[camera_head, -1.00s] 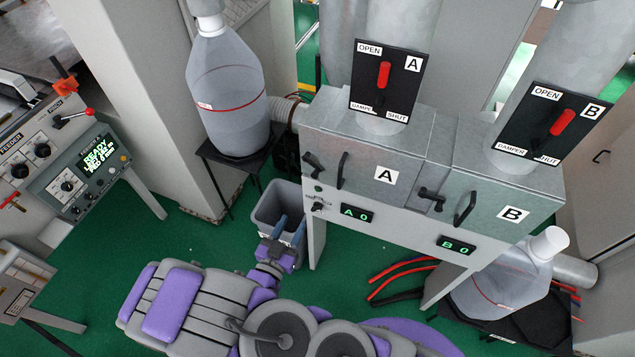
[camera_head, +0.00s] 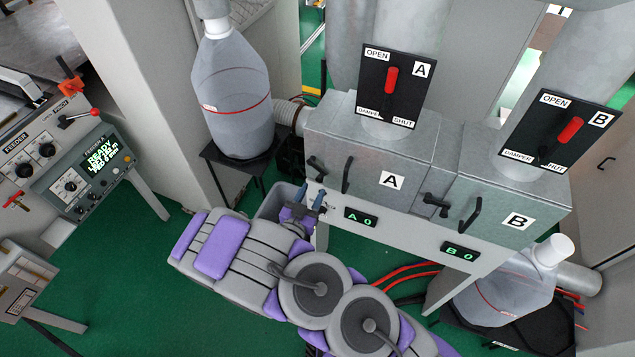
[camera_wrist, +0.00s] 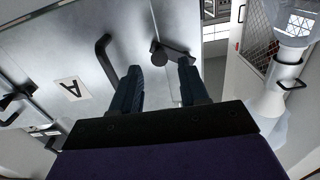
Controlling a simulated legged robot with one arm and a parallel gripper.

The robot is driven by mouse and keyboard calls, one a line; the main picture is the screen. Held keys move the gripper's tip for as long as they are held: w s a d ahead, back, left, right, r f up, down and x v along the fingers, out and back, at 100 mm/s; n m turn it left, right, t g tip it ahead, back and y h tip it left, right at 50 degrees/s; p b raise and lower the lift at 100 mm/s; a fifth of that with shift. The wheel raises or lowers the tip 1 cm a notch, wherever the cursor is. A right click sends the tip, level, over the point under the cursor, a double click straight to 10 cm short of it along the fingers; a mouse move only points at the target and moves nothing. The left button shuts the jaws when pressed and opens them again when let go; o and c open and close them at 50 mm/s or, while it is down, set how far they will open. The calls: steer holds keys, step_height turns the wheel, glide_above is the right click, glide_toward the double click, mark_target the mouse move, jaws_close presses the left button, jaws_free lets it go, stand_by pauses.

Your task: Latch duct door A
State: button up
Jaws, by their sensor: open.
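Duct door A (camera_head: 365,170) is a grey metal panel with an "A" label, on the left half of the duct box. It looks closed against the box. Its black bar handle (camera_head: 346,174) is left of the label, and its black latch (camera_head: 316,166) sits at the door's left edge. My gripper (camera_head: 312,198) is just below the latch, apart from it. In the wrist view my gripper (camera_wrist: 162,85) has its two dark fingers apart with nothing between them. There the latch (camera_wrist: 172,54) lies just beyond the fingertips and the bar handle (camera_wrist: 107,60) lies to their left.
Door B (camera_head: 500,205) is to the right with its own latch (camera_head: 436,204) and handle. Below door A are a small display (camera_head: 361,217) and a grey bin (camera_head: 272,204). A large jug (camera_head: 232,100) stands on a black stand at left.

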mark_target(318, 182)
steer(key=shift+x, duration=2.35)
steer(key=shift+c, duration=0.2)
steer(key=shift+a, duration=0.15)
steer(key=c, duration=0.3)
jaws_close()
